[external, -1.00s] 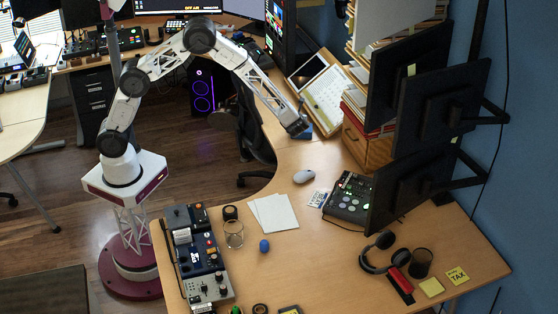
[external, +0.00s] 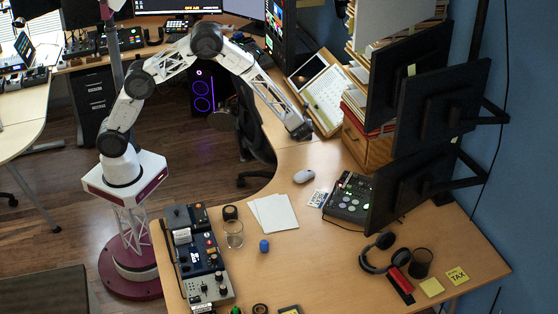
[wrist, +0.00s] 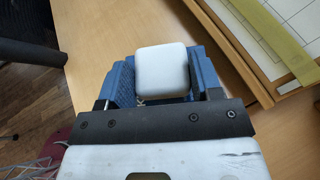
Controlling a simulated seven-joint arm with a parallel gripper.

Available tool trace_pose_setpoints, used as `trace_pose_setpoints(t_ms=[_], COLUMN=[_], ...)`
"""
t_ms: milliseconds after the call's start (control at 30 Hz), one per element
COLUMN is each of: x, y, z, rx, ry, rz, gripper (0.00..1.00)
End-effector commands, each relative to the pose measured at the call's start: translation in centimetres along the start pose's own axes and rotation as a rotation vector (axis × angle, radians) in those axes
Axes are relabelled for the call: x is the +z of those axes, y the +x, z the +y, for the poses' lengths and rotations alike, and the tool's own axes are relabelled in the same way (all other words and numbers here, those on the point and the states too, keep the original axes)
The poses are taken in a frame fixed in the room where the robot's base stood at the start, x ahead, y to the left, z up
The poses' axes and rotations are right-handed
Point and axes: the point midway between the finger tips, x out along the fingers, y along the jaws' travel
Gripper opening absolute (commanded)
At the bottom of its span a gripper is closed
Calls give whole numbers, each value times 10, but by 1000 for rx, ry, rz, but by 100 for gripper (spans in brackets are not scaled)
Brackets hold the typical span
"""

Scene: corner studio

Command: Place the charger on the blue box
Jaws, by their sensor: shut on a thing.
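The charger (wrist: 163,71) is a white block with rounded edges, seen in the wrist view. My gripper (wrist: 163,80) is shut on it, with blue ridged finger pads on its left and right sides. In the external view my gripper (external: 301,131) is low over the far part of the desk and hides the charger.
A wooden-edged tray (external: 323,95) with papers lies close behind and right of my gripper. A white mouse (external: 303,176), papers (external: 273,213) and a black mixer (external: 349,197) are nearer the front. Bare desk lies left of the tray.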

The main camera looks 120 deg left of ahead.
Motion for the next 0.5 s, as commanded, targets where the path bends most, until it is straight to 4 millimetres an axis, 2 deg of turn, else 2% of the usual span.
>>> trace_pose_setpoints(t_ms=[100, 500], x=[-7, -9], y=[3, 4], z=[0, 0], rx=[0, 0], ry=[0, 0], rz=[0, 0], gripper=[33, 33])
